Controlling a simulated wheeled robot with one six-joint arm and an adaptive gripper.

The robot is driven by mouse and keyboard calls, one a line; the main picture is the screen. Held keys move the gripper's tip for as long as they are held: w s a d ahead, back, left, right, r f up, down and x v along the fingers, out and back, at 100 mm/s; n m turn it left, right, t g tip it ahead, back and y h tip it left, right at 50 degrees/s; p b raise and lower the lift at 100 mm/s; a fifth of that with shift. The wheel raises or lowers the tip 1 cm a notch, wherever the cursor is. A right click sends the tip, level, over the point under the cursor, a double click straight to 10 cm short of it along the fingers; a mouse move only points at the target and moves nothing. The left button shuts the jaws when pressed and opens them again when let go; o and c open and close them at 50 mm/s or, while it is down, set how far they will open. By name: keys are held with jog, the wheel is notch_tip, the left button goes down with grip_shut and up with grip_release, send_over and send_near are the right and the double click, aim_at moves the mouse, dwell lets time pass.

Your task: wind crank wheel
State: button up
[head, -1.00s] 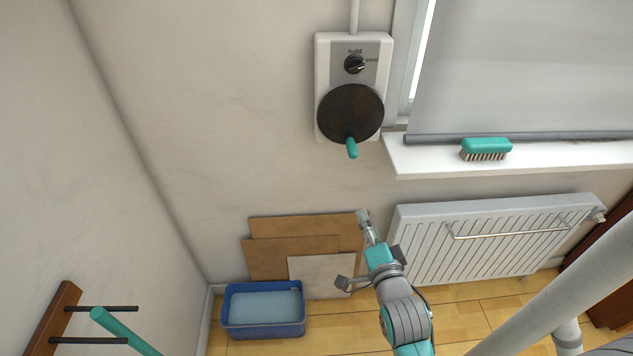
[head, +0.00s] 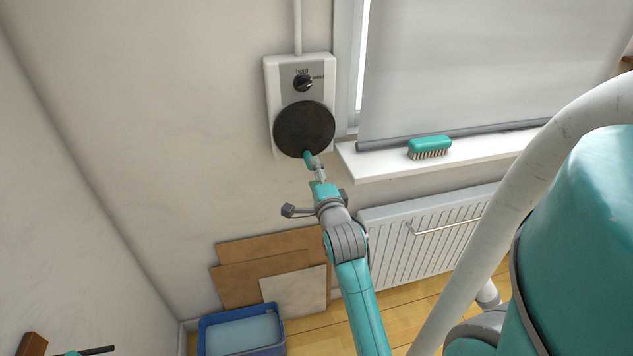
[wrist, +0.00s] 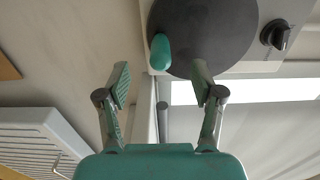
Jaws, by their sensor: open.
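The crank wheel (head: 304,129) is a dark round disc on a pale wall box (head: 270,100). Its teal handle (head: 308,159) sits at the wheel's bottom edge. A black knob (head: 303,83) is above the wheel, with the word "hold" over it. My gripper (head: 318,167) is just below and in front of the handle. In the wrist view my gripper (wrist: 160,84) is open, and the handle (wrist: 160,52) shows beyond the gap between the fingertips, with nothing between the fingers. The wheel (wrist: 205,35) and knob (wrist: 276,35) also show there.
A window sill (head: 375,168) with a teal brush (head: 429,147) is right of the wheel, under a lowered grey blind (head: 470,70). A radiator (head: 400,235) is below. Boards (head: 265,265) and a blue tub (head: 215,345) stand at the wall's foot. The wall left of the box is clear.

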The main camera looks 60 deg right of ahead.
jog(key=x, duration=0.6)
jog(key=shift+c, duration=0.3)
grip_shut()
